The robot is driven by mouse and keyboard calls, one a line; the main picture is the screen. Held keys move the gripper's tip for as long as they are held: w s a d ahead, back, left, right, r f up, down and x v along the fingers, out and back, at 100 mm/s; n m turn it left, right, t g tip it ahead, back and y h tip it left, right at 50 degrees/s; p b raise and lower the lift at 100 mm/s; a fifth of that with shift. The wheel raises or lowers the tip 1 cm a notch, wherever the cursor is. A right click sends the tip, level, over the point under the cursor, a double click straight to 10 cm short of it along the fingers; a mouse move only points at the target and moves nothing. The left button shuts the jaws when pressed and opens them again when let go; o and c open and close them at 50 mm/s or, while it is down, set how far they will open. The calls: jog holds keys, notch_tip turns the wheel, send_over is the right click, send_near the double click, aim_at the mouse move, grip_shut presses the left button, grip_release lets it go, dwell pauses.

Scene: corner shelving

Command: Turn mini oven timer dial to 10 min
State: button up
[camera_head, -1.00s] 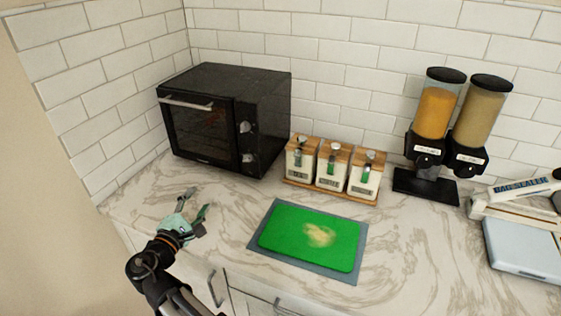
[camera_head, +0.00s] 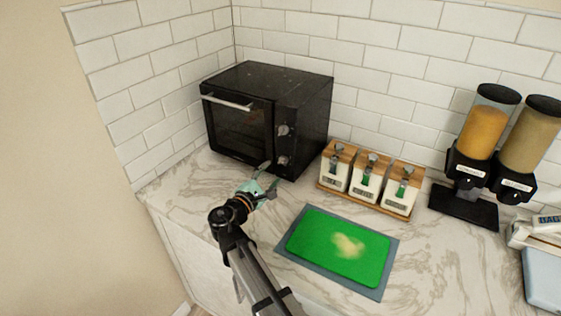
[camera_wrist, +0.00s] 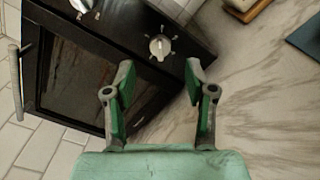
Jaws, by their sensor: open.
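The black mini oven (camera_head: 238,126) stands in the counter corner, its door shut. Two silver dials sit on its right front panel, an upper dial (camera_head: 283,130) and a lower dial (camera_head: 282,161). I cannot read which is the timer. My gripper (camera_head: 270,177) is open and empty, just in front of the lower dial. In the wrist view, my gripper (camera_wrist: 160,74) has its fingers spread, and the lower dial (camera_wrist: 160,46) shows beyond and between the tips, apart from them. Marks ring this dial, but their text is too small to read. The upper dial (camera_wrist: 82,5) is cut off at the top edge.
A wooden rack (camera_head: 366,198) with several white canisters stands right of the oven. A green cutting board (camera_head: 325,258) lies on the marble counter (camera_head: 185,183), right of my arm. Two dispensers (camera_head: 483,131) stand farther right. The oven handle (camera_head: 226,103) sticks out at upper left.

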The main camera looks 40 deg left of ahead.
aim_at(282, 163)
jog(key=w, duration=0.2)
jog(key=w+p, duration=0.1)
jog(key=w, duration=0.3)
jog(key=shift+a, duration=0.4)
grip_shut()
